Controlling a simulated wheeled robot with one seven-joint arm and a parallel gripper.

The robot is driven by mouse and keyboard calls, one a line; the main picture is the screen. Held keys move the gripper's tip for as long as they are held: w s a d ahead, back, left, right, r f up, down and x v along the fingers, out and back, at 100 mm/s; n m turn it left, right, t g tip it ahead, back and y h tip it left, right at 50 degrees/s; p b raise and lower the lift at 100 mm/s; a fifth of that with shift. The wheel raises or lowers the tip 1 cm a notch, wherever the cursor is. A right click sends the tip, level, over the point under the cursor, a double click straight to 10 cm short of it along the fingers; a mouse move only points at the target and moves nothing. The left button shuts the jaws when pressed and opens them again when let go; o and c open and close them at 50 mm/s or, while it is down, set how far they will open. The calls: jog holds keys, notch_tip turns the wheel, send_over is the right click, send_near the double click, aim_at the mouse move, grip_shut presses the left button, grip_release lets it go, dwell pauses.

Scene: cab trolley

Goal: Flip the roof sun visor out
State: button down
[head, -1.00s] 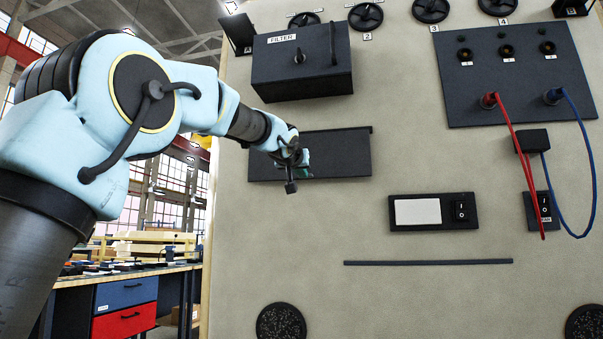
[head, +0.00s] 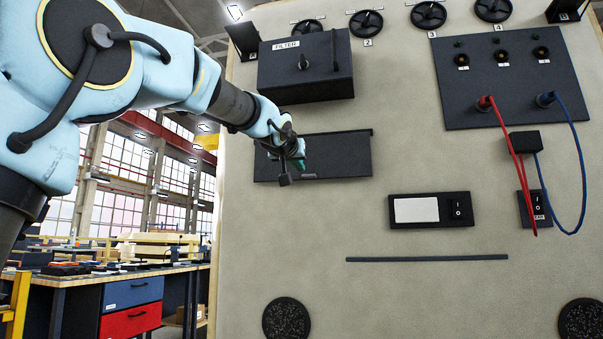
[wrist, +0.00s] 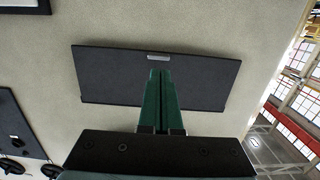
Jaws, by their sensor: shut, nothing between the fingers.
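The sun visor appears to be the flat dark panel (head: 345,155) lying against the beige wall below the filter box. It also shows in the wrist view (wrist: 205,80), with a small light grey tab (wrist: 159,57) at the middle of one edge. In the head view the tab (head: 309,176) is on the panel's lower edge. My gripper (head: 300,166) is in front of the panel's lower left part and hides some of it. In the wrist view my green fingers (wrist: 160,74) are together and empty, pointing at the tab. I cannot tell whether they touch the panel.
The filter box (head: 305,70) juts out above the panel. To the right are a dark socket board (head: 510,110) with red and blue cables and a switch plate (head: 460,209). A slim dark strip (head: 425,258) runs below. A workbench (head: 80,278) stands at the left.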

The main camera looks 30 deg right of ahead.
jog(key=shift+b+v, duration=0.45)
jog(key=shift+v, duration=2.15)
jog(key=shift+f, duration=0.2)
